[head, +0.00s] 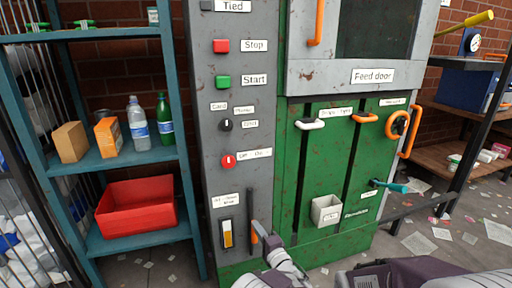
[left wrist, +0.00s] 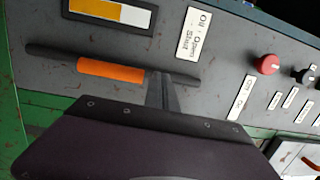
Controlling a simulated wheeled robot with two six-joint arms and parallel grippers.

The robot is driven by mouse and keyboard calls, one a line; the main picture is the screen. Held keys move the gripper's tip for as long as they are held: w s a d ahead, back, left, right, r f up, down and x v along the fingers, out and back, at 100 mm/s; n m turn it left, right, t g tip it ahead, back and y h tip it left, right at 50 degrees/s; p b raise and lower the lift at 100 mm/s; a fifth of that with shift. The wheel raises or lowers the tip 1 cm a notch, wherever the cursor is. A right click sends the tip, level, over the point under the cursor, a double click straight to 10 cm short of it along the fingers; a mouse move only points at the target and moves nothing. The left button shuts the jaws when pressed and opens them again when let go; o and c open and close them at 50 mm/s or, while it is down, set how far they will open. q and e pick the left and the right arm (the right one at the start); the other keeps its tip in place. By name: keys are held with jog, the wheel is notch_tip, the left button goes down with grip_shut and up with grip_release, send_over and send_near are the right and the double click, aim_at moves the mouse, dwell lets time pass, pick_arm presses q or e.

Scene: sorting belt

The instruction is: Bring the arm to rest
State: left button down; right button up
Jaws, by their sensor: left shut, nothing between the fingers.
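My left gripper (head: 258,229) reaches up from the bottom of the head view to the lower part of the grey control panel (head: 235,130). In the left wrist view its narrow grey fingers (left wrist: 160,92) are shut and empty. They lie in front of or beside a dark upright bar with an orange sleeve (left wrist: 110,70); I cannot tell whether they touch it. In the head view the bar (head: 250,208) stands right of a white and orange gauge (head: 227,233). My right gripper is not in view.
The green machine front (head: 290,200) has handles, a small grey box (head: 326,210) and a teal lever (head: 390,186). A teal shelf (head: 100,162) with bottles and a red bin (head: 137,207) stands left. A workbench (head: 450,160) stands right. Paper scraps litter the floor.

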pick_arm(q)
jog(key=w+a+r+n+g+y, duration=0.1)
jog(key=w+a+r+n+y, duration=0.15)
jog(key=a+r, duration=0.4)
jog(key=s+a+r+n+g+y, duration=0.1)
jog(key=s+a+r+n+g, duration=0.25)
jog(key=a, duration=0.65)
jog(key=s+a+r+n+g+y, duration=0.1)
jog(key=s+a+r+n+g, duration=0.3)
jog(key=a, duration=0.7)
jog(key=s+a+f+n+g+h, duration=0.1)
jog(key=s+a+f+g+h, duration=0.2)
jog(key=s, duration=0.7)
jog(key=s+a+f+n+g+h, duration=0.1)
jog(key=s+f+g+h, duration=0.25)
jog(key=s, duration=0.65)
jog(key=s+d+f+n+g+h, duration=0.1)
jog(key=s+d+f+n+h, duration=0.1)
jog(key=s+d+f+h, duration=0.75)
notch_tip(320, 180, up, 39)
jog(key=d+m+y+p, duration=0.1)
jog(key=d+y+p, duration=0.1)
jog(key=p, duration=3.6)
jog(key=shift+s+d+t+y+p, duration=0.25)
jog(key=shift+d+t+y+p, duration=0.1)
jog(key=shift+y, duration=0.3)
